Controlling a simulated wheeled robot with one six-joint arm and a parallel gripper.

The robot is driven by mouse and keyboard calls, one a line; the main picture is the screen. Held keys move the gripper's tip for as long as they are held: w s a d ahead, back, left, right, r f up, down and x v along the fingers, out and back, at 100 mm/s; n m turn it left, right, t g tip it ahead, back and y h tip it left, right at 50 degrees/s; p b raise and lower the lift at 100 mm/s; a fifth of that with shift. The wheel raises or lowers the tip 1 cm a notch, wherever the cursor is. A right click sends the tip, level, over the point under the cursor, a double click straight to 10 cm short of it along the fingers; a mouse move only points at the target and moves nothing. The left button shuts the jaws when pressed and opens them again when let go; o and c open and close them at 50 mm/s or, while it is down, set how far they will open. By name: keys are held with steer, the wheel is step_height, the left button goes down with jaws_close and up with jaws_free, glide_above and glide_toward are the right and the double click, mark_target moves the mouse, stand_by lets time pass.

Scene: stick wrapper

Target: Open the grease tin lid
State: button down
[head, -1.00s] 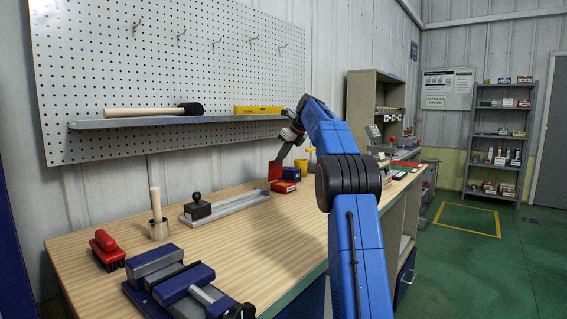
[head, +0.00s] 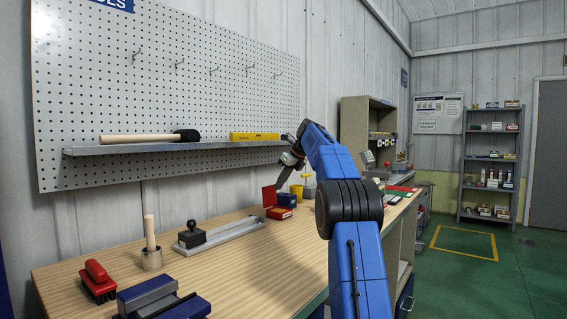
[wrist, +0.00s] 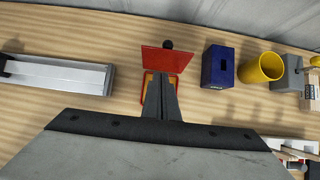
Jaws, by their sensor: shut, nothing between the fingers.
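The grease tin (head: 280,213) is a small red box on the workbench. Its red lid (head: 269,196) stands up, raised at the tin's back edge. In the wrist view the lid (wrist: 172,60) stands upright beyond the fingers, and the orange-red tin (wrist: 183,84) is partly hidden behind them. My gripper (head: 279,187) is shut and empty, its fingers just above and in front of the tin. In the wrist view the gripper (wrist: 161,78) overlaps the tin and lid; I cannot tell whether it touches them.
A dark blue box (wrist: 218,66), a yellow cup (wrist: 260,67) and a grey block (wrist: 288,75) stand to the right of the tin. A metal rail (wrist: 60,74) lies to the left. Bare bench lies between. A pegboard shelf (head: 180,146) runs above the bench.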

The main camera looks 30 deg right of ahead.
step_height(320, 180, up, 10)
steer(key=s, duration=0.1)
steer(key=shift+s+d, duration=0.25)
stand_by(0.4)
